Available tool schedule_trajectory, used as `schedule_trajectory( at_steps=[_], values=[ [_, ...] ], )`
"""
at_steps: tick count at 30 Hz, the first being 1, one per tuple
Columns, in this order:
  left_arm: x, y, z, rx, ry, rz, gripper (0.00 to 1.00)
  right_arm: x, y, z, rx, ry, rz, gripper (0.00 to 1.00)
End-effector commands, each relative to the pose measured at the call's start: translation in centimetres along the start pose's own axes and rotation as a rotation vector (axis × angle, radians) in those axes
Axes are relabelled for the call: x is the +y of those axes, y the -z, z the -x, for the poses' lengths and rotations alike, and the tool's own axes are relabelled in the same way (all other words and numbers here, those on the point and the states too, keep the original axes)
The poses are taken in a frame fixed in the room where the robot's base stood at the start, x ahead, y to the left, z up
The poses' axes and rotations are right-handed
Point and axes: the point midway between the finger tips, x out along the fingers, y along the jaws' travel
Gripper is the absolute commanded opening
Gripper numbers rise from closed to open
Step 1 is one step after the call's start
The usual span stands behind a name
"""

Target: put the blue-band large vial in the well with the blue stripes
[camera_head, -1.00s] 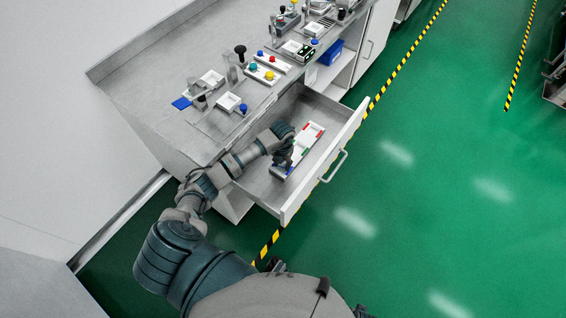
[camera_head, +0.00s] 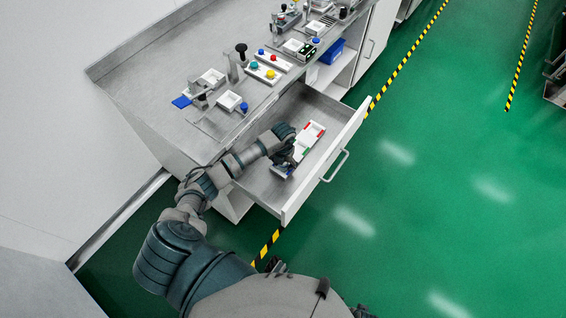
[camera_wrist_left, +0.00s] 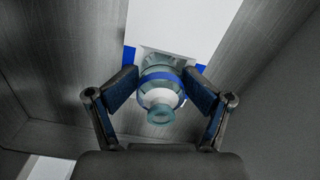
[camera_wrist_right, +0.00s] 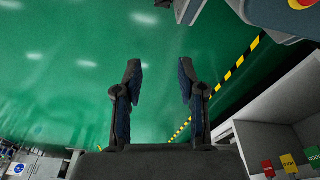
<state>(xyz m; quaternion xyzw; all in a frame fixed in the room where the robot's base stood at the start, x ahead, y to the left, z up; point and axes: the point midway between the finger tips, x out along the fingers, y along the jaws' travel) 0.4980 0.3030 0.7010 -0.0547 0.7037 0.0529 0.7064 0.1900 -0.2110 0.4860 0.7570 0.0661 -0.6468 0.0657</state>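The blue-band large vial (camera_wrist_left: 161,88), clear with a blue band, shows in the left wrist view with its neck towards the camera. Behind the vial is the end of a white tray (camera_wrist_left: 178,22) with blue stripes (camera_wrist_left: 129,56) on both sides of a grey well. I cannot tell whether the vial is inside that well or just above it. My right gripper (camera_wrist_right: 159,72) is open and empty over the floor.
The tray (camera_head: 314,129) lies in the drawer and has red and green marks farther along. The drawer's front panel (camera_head: 325,165) and the metal drawer walls stand around the left gripper. The bench top (camera_head: 150,85) above holds racks and devices.

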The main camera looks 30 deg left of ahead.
Motion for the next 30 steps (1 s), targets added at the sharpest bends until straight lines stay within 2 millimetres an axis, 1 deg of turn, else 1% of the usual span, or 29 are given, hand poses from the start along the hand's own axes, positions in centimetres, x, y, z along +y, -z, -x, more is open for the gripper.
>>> schedule_trajectory(
  at_steps=[1,2,6,17,20,23,26,30],
  values=[
    [0.0,0.4,-0.5,0.011,-0.003,-0.002,0.65,0.0,0.0,-0.1,0.0,0.0,0.0,0.4],
    [0.1,0.4,-0.4,0.011,-0.003,-0.001,0.65,0.0,0.1,-0.1,0.001,0.0,0.0,0.4],
    [0.1,0.3,-0.2,0.008,-0.004,-0.001,0.65,0.1,0.5,0.0,0.007,-0.001,0.0,0.4],
    [0.2,0.2,0.1,0.002,-0.003,0.0,0.65,0.1,0.5,0.0,0.007,-0.001,0.0,0.4],
    [0.1,0.1,0.6,0.0,-0.003,0.0,0.65,0.1,0.6,0.1,0.012,-0.001,0.0,0.4],
    [0.1,0.1,1.6,-0.002,-0.002,0.001,0.65,-0.1,-0.6,-1.1,-0.001,0.001,0.001,0.4],
    [0.2,-0.1,3.9,-0.008,-0.003,0.0,0.65,-0.1,-1.2,-1.7,-0.002,0.001,0.003,0.4],
    [0.2,-0.1,7.4,-0.007,-0.003,-0.001,0.65,-0.1,-2.0,-2.4,-0.007,0.001,0.004,0.4]
  ],
)
